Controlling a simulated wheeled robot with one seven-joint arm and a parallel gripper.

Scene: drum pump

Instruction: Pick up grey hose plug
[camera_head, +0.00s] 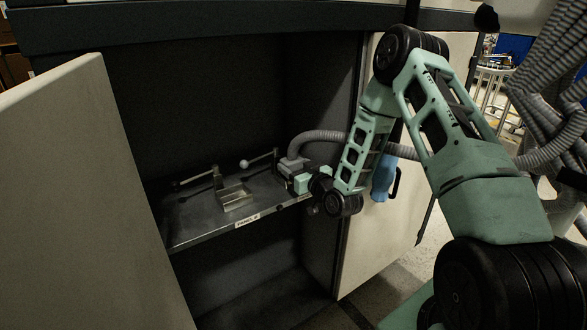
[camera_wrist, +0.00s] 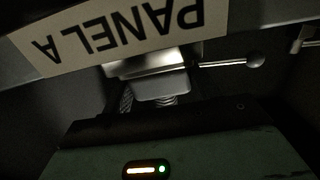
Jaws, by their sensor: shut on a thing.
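The grey hose plug (camera_head: 291,163) is a blocky grey end piece on a ribbed grey hose (camera_head: 325,136). In the head view it is at the right end of the metal shelf, inside the open cabinet. My gripper (camera_head: 292,180) is at the plug and shut on it. The fingers are small and dark there, so their exact contact is hard to see. In the wrist view a grey block (camera_wrist: 160,88) with a ribbed part below it shows just beyond my gripper's dark edge; the fingertips are hidden.
The metal shelf (camera_head: 190,229) carries a small open metal box (camera_head: 235,196), levers and a pale ball knob (camera_head: 244,164). A PANEL A label (camera_wrist: 125,32) is on its front edge. Cabinet doors stand open at left (camera_head: 75,200) and right (camera_head: 375,235), with a blue handle (camera_head: 384,178) at right.

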